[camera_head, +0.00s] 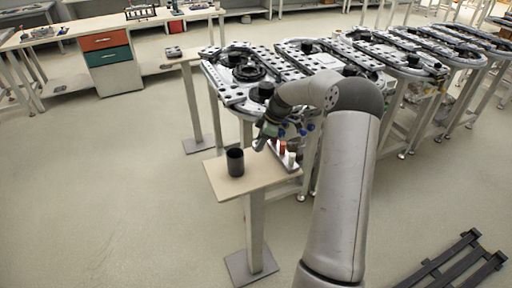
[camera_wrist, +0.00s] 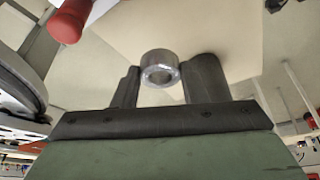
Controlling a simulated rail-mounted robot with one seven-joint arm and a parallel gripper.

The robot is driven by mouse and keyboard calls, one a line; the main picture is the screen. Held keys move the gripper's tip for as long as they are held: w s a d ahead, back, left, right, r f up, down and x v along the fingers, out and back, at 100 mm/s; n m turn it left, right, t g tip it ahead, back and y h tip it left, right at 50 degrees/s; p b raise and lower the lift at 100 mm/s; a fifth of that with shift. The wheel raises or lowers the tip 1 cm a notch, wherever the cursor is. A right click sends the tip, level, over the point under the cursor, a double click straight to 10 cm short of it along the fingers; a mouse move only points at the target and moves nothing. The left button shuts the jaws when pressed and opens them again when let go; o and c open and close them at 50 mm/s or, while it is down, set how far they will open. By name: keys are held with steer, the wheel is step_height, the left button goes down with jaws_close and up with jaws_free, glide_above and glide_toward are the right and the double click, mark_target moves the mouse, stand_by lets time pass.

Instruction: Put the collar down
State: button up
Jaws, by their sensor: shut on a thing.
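The collar (camera_wrist: 160,68) is a short silver metal ring. In the wrist view it sits between the two dark fingers of my gripper (camera_wrist: 165,80), which is shut on it. Its open bore faces the camera. In the head view my gripper (camera_head: 262,141) is above the back right part of a small beige side table (camera_head: 224,184). The collar cannot be made out there. The pale table top (camera_wrist: 195,25) lies beyond the collar in the wrist view, and the collar appears clear of it.
A black cup (camera_head: 235,162) stands on the side table, left of my gripper. A tray with a red peg (camera_head: 282,147) and a white peg (camera_head: 291,159) is at its right edge. The ring track (camera_head: 240,95) stands behind. The table's front left is clear.

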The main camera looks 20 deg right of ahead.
mark_target(256, 157)
steer(key=shift+w+a+f, duration=0.4)
steer(key=shift+w+f, duration=0.3)
steer(key=shift+f, duration=0.15)
steer(key=shift+w+f+p, duration=0.1)
steer(key=shift+f+p, duration=0.2)
steer(key=shift+f, duration=1.55)
steer(key=o, duration=1.1)
